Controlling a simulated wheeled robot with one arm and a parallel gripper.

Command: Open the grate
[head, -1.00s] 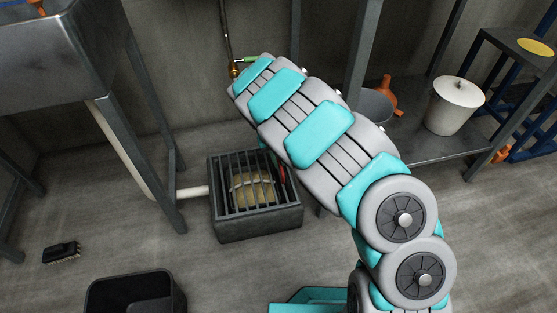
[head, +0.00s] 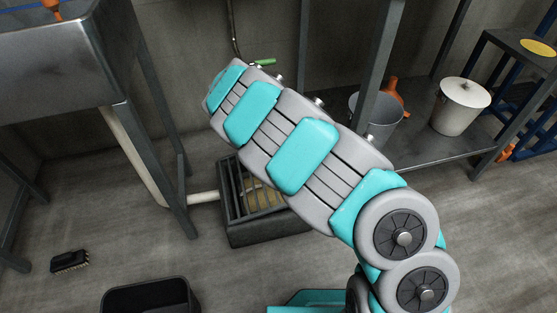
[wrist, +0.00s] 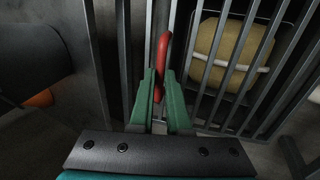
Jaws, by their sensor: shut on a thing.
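The grate (head: 238,190) is a set of dark parallel bars on a low dark box (head: 265,230) on the floor, partly covered by my arm in the head view. In the wrist view its bars (wrist: 232,62) run close in front of my gripper. My gripper (wrist: 160,78) has green fingers shut on a red handle (wrist: 163,50) beside the bars. A tan rounded thing (wrist: 222,42) with a pale band shows behind the bars. In the head view my gripper is hidden behind my arm. I cannot tell whether the grate is lifted at all.
A metal tank (head: 55,60) on legs stands at left, with a pale pipe (head: 203,197) leading to the box. A black bin (head: 150,297) and a brush (head: 70,261) are on the floor. A shelf at right holds a white lidded bucket (head: 460,107) and a grey bucket (head: 378,130).

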